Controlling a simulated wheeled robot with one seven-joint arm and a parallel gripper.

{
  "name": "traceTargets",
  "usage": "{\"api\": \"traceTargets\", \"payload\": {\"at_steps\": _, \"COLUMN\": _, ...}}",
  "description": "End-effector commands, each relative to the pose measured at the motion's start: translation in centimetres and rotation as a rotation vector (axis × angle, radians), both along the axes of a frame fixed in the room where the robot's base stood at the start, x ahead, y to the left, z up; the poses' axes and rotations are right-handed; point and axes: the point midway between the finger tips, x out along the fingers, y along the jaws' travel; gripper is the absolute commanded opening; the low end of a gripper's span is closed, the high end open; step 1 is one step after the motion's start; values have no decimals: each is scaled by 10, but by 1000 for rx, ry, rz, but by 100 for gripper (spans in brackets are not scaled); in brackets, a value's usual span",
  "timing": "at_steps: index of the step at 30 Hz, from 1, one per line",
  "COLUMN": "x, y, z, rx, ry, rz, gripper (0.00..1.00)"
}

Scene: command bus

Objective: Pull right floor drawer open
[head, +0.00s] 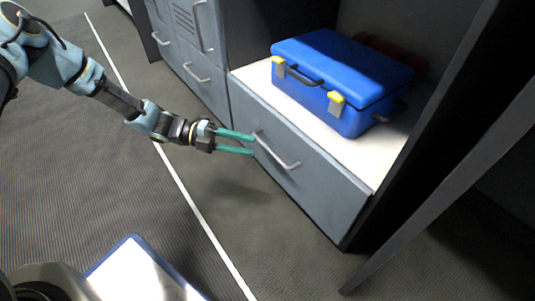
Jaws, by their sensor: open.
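The right floor drawer (310,190) is a grey front low in the cabinet, below a white shelf, and it looks closed flush. Its silver bar handle (278,153) slants across the upper left part of the front. My gripper (253,145) has two teal fingers, spread apart with nothing seen between them. The fingertips point right and lie at the handle's upper left end in the picture. I cannot tell whether they touch the handle or stop just short of it.
A blue case (335,80) with yellow latches sits on the white shelf (255,80) above the drawer. Grey drawers and doors (195,70) stand to the left. A slanted dark panel edge (440,180) rises at the right. The floor (240,215) before the drawer is clear.

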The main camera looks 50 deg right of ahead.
Motion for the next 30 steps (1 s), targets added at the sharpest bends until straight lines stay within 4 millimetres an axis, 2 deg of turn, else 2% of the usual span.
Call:
{"api": "traceTargets", "payload": {"at_steps": 3, "x": -22, "y": -10, "z": -8, "rx": -1, "ry": 0, "rz": -3, "gripper": 44}}
{"api": "traceTargets", "payload": {"at_steps": 9, "x": -49, "y": -24, "z": -11, "rx": -1, "ry": -1, "rz": -2, "gripper": 44}}
{"api": "traceTargets", "payload": {"at_steps": 15, "x": -62, "y": -31, "z": -11, "rx": -1, "ry": -3, "rz": -1, "gripper": 44}}
{"api": "traceTargets", "payload": {"at_steps": 23, "x": -63, "y": -32, "z": -11, "rx": -1, "ry": -3, "rz": 0, "gripper": 44}}
{"api": "traceTargets", "payload": {"at_steps": 25, "x": -63, "y": -32, "z": -11, "rx": -1, "ry": -3, "rz": 0, "gripper": 40}}
{"api": "traceTargets", "payload": {"at_steps": 30, "x": -63, "y": -32, "z": -11, "rx": -1, "ry": -3, "rz": 0, "gripper": 21}}
